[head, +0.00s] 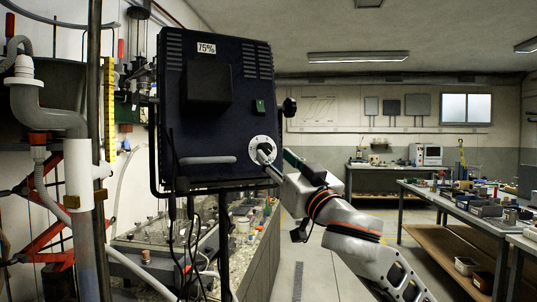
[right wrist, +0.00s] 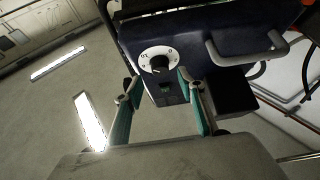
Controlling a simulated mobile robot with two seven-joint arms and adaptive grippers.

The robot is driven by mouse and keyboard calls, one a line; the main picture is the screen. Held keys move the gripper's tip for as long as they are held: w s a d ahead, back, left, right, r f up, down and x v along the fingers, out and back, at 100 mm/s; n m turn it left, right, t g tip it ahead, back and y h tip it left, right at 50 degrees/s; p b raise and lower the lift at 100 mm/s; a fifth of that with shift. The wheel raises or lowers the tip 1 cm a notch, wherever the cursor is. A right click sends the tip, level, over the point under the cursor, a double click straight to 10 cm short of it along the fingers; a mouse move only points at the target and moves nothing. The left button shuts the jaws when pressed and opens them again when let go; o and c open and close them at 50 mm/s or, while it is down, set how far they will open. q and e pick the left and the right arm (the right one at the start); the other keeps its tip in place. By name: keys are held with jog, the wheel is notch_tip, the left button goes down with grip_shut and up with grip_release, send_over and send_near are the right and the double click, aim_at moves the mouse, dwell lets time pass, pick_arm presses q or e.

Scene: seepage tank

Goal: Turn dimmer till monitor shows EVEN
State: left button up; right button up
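The dimmer is a black knob on a white round dial (head: 263,150) at the lower right of a dark blue panel box (head: 225,125). The dial also shows in the right wrist view (right wrist: 146,56), with its black knob (right wrist: 160,63) in the middle. My right gripper (head: 280,159) is at the dial from the right. In the right wrist view its two green-padded fingers (right wrist: 157,82) are spread apart, with the knob near the gap between the tips; contact is unclear. No monitor showing EVEN can be made out. My left gripper is out of view.
The box carries a 75% label (head: 206,48), a black block (head: 207,82), a small green switch (head: 260,106), a grey handle (head: 207,160) and a black side knob (head: 289,107). A glass-sided tank (head: 258,245) stands below. Workbenches are at right; pipes are at left.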

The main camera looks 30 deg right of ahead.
aim_at(267, 149)
jog(key=shift+x, duration=1.25)
jog(key=shift+w+r, duration=0.25)
jog(key=shift+w, duration=0.35)
jog(key=c, duration=1.1)
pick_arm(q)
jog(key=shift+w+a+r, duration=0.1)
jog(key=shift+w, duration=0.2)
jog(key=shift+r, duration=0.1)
